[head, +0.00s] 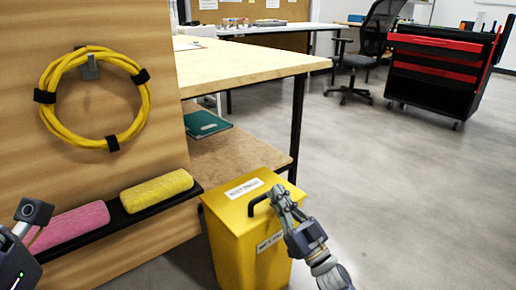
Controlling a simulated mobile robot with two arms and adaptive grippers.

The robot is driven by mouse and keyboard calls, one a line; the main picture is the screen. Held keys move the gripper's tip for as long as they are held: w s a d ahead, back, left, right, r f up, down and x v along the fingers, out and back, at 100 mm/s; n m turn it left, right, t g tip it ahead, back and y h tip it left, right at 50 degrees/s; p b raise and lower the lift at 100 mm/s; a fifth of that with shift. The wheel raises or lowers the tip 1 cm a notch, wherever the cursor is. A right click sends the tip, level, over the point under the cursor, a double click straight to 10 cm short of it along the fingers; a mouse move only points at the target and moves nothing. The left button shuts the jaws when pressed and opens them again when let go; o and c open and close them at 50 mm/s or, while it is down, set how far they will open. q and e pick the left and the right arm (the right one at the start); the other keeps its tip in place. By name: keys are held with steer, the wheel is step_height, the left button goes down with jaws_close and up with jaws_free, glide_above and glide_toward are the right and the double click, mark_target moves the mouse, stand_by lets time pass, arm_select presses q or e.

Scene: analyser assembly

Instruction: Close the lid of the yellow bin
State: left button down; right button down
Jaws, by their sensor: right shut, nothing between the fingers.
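The yellow bin (229,248) stands on the floor at the end of the wooden panel, below the workbench corner. Its yellow lid (228,204) lies flat across the top and looks down on the bin, with a white label on it. A black handle (254,205) sticks up at the lid's right side. My right gripper (277,193) is shut and empty, its fingertips close beside the handle at the lid's right edge. I cannot tell whether they touch it. Part of my left arm shows at the lower left, but its fingers are not visible.
A black shelf (118,216) holds a pink sponge (72,226) and a yellow sponge (156,191) left of the bin. A yellow cable coil (57,125) hangs above. The wooden workbench (240,66) stands behind. Floor to the right is clear up to a red-black tool cart (436,73).

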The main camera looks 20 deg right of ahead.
step_height(320, 180, up, 10)
stand_by(0.6)
